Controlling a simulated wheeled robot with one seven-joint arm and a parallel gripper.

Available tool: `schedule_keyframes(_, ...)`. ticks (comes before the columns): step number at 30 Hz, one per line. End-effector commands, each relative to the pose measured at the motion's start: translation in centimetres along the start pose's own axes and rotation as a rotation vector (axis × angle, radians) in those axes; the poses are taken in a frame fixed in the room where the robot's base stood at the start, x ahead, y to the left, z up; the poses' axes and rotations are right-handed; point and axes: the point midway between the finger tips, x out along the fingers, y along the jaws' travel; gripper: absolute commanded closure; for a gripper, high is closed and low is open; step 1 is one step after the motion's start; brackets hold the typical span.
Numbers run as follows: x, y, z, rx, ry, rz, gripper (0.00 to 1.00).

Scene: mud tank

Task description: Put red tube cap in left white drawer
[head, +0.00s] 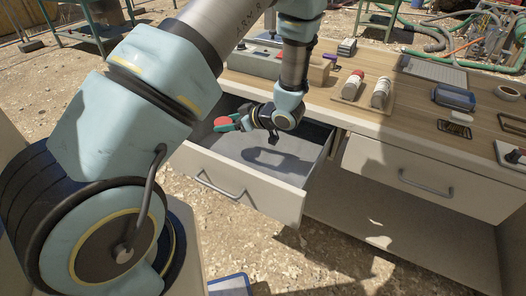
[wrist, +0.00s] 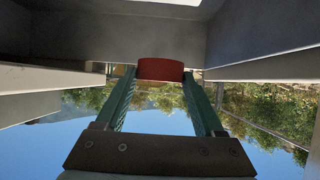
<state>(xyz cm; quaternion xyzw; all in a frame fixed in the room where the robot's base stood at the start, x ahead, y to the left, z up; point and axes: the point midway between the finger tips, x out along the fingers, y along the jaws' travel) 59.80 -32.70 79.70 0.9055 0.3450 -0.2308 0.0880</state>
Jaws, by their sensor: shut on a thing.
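The red tube cap (head: 223,124) is held between the fingertips of my gripper (head: 236,122), over the open left white drawer (head: 233,181). In the wrist view the red cap (wrist: 160,69) sits between the two green fingers of my gripper (wrist: 161,78), which are shut on it. The drawer is pulled out from the workbench and its grey inside looks empty where I can see it. The cap is near the drawer's left side in the head view. How high it is above the drawer floor is hard to tell. My arm hides part of the drawer's left side.
The right drawer (head: 427,180) is shut. The ground in front is open.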

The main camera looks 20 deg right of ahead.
Motion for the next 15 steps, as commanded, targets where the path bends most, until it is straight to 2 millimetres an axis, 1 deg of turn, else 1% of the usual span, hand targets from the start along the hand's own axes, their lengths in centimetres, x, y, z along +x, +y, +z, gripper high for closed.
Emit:
schedule_keyframes(1,0.7,0.0,1.3,0.001,0.0,0.0,0.81)
schedule_keyframes(6,1.4,0.0,2.5,0.002,0.0,0.0,0.81)
schedule_keyframes(12,2.9,-0.1,5.3,0.004,0.0,0.0,0.81)
schedule_keyframes(15,3.5,-0.1,6.4,0.003,0.0,0.0,0.81)
